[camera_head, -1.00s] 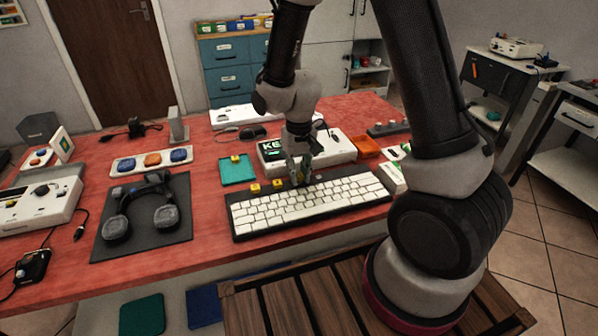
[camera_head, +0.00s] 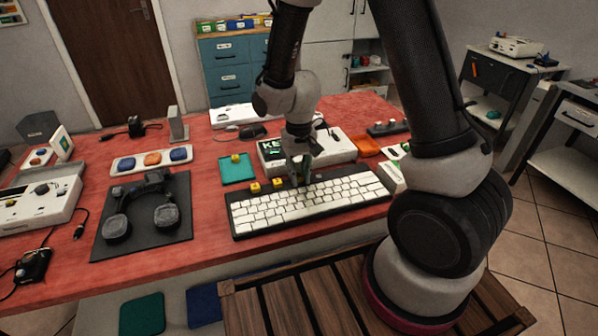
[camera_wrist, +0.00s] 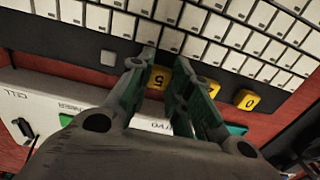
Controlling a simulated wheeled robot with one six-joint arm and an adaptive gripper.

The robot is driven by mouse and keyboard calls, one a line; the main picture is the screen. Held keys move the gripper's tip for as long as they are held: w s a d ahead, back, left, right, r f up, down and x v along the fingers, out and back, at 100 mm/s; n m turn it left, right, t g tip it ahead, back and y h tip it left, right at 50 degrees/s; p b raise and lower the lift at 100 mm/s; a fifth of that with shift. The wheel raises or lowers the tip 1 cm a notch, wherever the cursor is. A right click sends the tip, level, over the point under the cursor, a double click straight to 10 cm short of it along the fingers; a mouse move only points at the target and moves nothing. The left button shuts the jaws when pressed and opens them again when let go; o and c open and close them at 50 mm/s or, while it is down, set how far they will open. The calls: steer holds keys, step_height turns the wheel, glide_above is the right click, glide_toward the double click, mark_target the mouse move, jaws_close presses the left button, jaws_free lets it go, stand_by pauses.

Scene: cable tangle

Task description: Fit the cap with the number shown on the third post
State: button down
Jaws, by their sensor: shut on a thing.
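My gripper (camera_head: 301,178) points down at the dark back strip of the white-keyed keyboard (camera_head: 310,204). In the wrist view my gripper (camera_wrist: 166,68) is shut on a yellow cap marked 5 (camera_wrist: 160,77), at the strip's edge. I cannot tell whether this cap sits on a post. Beside it are a second yellow cap (camera_wrist: 208,85), partly hidden by a finger, its number unclear, and a yellow cap reading 0 (camera_wrist: 247,101). A small grey square (camera_wrist: 108,57) shows on the strip on the other side. A further yellow cap (camera_head: 235,158) lies on the teal tray (camera_head: 238,174).
A white device (camera_head: 335,147) with a dark green-lit display stands close behind my gripper. An orange tray (camera_head: 365,146) is to its right. Headphones (camera_head: 140,208) lie on a dark mat to the left. Red table top shows between mat and keyboard.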

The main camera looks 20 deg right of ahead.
steer(key=shift+f, duration=0.35)
stand_by(0.3)
steer(key=c, duration=1.2)
jaws_free()
steer(key=shift+c, duration=0.2)
steer(key=shift+r, duration=0.1)
steer(key=shift+r, duration=2.45)
